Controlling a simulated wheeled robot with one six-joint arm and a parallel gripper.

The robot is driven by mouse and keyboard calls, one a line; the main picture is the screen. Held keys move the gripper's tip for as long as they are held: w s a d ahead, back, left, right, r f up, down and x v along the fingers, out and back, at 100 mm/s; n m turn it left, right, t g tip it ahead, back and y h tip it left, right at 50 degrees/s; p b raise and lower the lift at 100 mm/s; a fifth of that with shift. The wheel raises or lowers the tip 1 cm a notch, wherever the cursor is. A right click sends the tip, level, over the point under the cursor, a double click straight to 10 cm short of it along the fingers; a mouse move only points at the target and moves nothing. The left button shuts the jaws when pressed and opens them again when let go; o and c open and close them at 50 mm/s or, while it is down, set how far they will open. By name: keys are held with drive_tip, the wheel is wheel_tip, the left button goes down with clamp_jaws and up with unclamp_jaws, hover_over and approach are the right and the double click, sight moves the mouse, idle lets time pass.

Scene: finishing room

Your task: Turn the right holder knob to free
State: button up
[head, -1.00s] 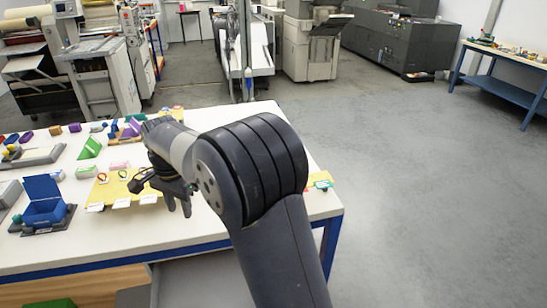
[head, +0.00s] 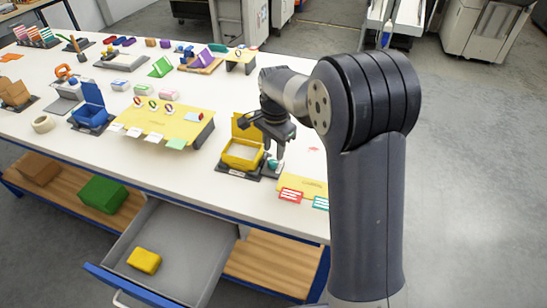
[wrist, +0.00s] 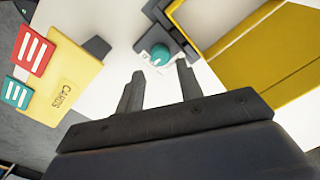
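A teal round knob (wrist: 160,55) sits on a small pale plate beside the yellow box in the wrist view. It also shows in the head view (head: 273,164), partly hidden near my gripper. The yellow box (head: 241,153) stands in a dark holder with its lid up; its yellow panels (wrist: 273,68) fill the right of the wrist view. My gripper (wrist: 160,88) is open and empty, its two fingers apart and pointing toward the knob. The knob appears just beyond the fingertips, not between them. In the head view my gripper (head: 280,145) is above the knob.
A yellow cards pad (wrist: 65,85) with red and green cards lies left of the knob. A blue open box (head: 91,118) and a yellow stand (head: 165,122) are farther left. An open grey drawer (head: 182,243) holding a yellow block (head: 144,260) sticks out below the table's front.

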sight(273, 161)
wheel_tip(273, 161, down, 5)
drive_tip(key=shift+a, duration=0.1)
idle(0.3)
drive_tip(key=c, duration=0.7)
